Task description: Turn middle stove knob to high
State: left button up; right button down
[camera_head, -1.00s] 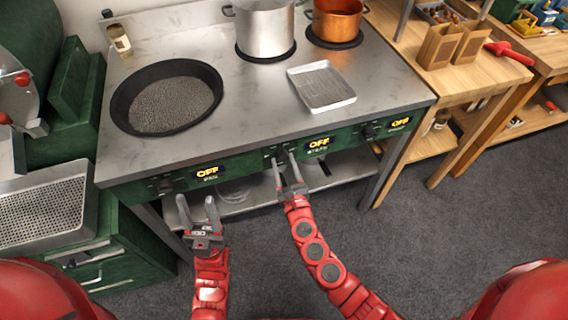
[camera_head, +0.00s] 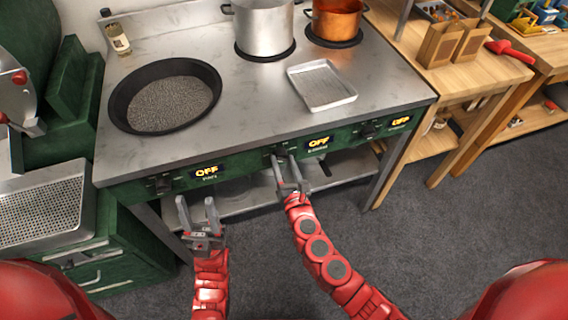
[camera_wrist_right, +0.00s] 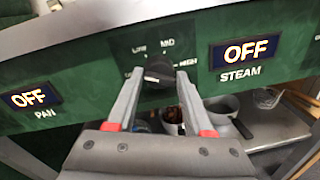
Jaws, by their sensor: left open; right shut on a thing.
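The green stove front carries three dark knobs with lit displays. The middle knob (camera_wrist_right: 158,70) sits left of the display reading OFF (camera_wrist_right: 245,52), labelled STEAM. Around the knob I can make out MID and HIGH marks in the right wrist view. My right gripper (camera_head: 284,160) is shut on the middle knob, with one finger on each side of it in the right wrist view (camera_wrist_right: 158,84). The fingers partly hide the dial marks. My left gripper (camera_head: 197,200) is open and empty in front of the stove, below the left knob (camera_head: 162,184).
A black pan (camera_head: 118,106) of grains, a steel pot (camera_head: 265,28), a copper pot (camera_head: 336,22) and a metal tray (camera_head: 322,84) stand on the stove top. Below is a shelf with vessels. The left display (camera_head: 207,171) reads OFF. Wooden tables stand at right.

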jog(key=m+b, duration=0.1)
jog(key=m, duration=0.3)
jog(key=shift+r+y, duration=0.1)
jog(key=shift+y, duration=0.2)
jog(key=m+b, duration=0.1)
jog(key=m, duration=0.3)
jog(key=shift+m+g, duration=0.3)
jog(key=shift+m, duration=0.1)
jog(key=m+b, duration=0.1)
jog(key=m, duration=0.3)
jog(key=shift+w+r+y, duration=0.1)
jog(key=shift+y, duration=0.3)
jog(key=m, duration=0.3)
jog(key=shift+d+m, duration=0.1)
jog(key=shift+m, duration=1.4)
jog(key=m, duration=0.4)
jog(key=shift+y, duration=0.4)
jog(key=m, duration=0.6)
jog(key=shift+f, duration=0.2)
